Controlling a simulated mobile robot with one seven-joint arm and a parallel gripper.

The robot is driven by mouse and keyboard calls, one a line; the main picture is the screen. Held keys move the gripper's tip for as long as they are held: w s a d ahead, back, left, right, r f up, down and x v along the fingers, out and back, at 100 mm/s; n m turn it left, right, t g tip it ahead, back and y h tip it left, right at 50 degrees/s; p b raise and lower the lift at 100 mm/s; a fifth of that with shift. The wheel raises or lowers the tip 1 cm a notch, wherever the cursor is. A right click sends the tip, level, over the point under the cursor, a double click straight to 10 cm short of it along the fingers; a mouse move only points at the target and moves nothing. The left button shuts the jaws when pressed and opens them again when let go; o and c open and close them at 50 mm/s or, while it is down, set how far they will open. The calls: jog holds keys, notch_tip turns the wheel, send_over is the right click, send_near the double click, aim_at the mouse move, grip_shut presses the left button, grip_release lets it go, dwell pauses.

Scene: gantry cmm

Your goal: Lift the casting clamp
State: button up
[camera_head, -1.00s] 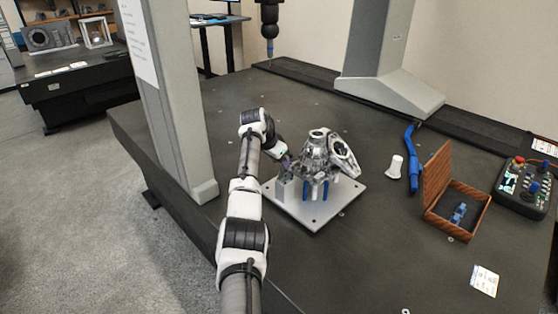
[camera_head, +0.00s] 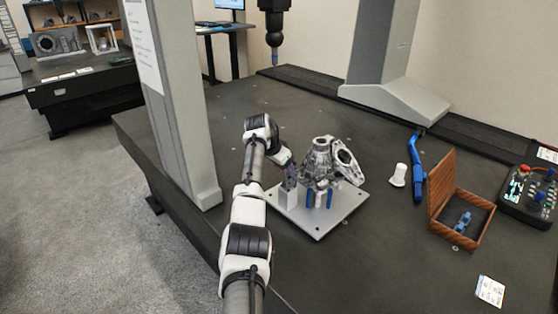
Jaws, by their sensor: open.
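A grey metal casting (camera_head: 318,160) stands on blue supports on a light square fixture plate (camera_head: 318,222), with an angled ring-shaped flange at its right. A small grey block (camera_head: 289,197) rises from the plate's left side. The casting clamp cannot be told apart clearly; it seems to be at this block, partly hidden by my gripper. My gripper (camera_head: 290,178) is small and dark in the view, just above the block and left of the casting. It is open; whether it touches anything there cannot be seen.
A grey gantry column (camera_head: 175,110) stands left of my arm, and a dark probe (camera_head: 274,35) hangs behind. Right of the plate are a white cone-shaped piece (camera_head: 398,175), a blue tool (camera_head: 417,165), an open wooden box (camera_head: 462,215) and a control pendant (camera_head: 528,198).

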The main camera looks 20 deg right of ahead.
jog(key=b+v, duration=0.3)
jog(key=v, duration=1)
jog(key=shift+r+b, duration=0.25)
jog(key=shift+b, duration=0.05)
